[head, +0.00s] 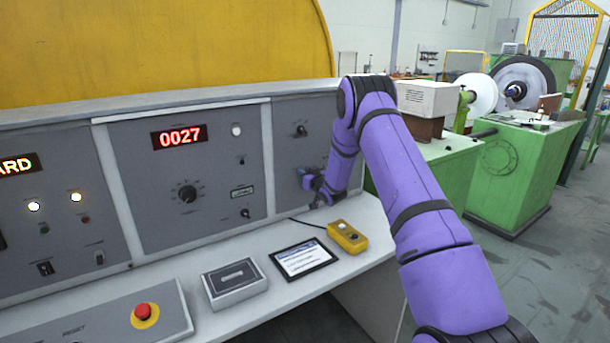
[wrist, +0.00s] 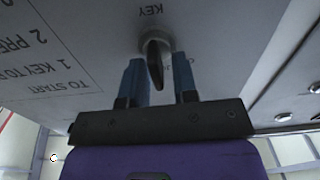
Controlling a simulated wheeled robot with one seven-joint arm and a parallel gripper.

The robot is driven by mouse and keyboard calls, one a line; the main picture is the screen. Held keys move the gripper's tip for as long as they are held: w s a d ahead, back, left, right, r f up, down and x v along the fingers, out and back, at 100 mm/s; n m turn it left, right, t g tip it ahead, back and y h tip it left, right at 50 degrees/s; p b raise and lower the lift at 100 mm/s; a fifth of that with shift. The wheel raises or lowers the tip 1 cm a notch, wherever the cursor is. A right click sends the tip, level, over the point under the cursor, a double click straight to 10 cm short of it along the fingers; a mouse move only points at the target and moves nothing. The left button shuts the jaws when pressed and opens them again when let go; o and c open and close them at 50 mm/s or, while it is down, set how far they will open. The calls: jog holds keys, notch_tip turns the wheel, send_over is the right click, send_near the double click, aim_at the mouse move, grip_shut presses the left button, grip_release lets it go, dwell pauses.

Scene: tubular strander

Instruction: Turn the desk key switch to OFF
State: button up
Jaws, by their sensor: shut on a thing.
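The key switch (wrist: 155,52) shows in the wrist view, upside down, under the label KEY on the grey panel. A dark key or key bow sticks out of its round collar. My gripper (wrist: 158,70) has its two blue fingers on either side of the key, shut on it. In the head view my gripper (head: 314,184) is at the right panel of the desk, and my wrist hides the key switch there. The exact position of the key is hard to read; part of the lettering beside it is covered.
The desk top holds a yellow box (head: 347,237), a tablet (head: 303,259), a grey box (head: 234,283) and a red emergency button (head: 143,314). A display (head: 179,137) reads 0027. Another knob (head: 301,130) sits above my gripper. Green machinery (head: 515,170) stands at right.

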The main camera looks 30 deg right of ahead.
jog(key=shift+a+f+n, duration=0.1)
jog(key=shift+a+n, duration=0.05)
jog(key=shift+n, duration=1.25)
jog(key=shift+a+f+n, duration=0.1)
jog(key=shift+a+n, duration=0.1)
jog(key=shift+n, duration=1.2)
jog(key=shift+a+f+n, duration=0.1)
jog(key=shift+a+n, duration=0.05)
jog(key=shift+n, duration=1.25)
jog(key=o, duration=0.6)
jog(key=shift+s, duration=0.15)
jog(key=s, duration=1)
jog(key=shift+s+d, duration=0.15)
jog(key=shift+s, duration=0.15)
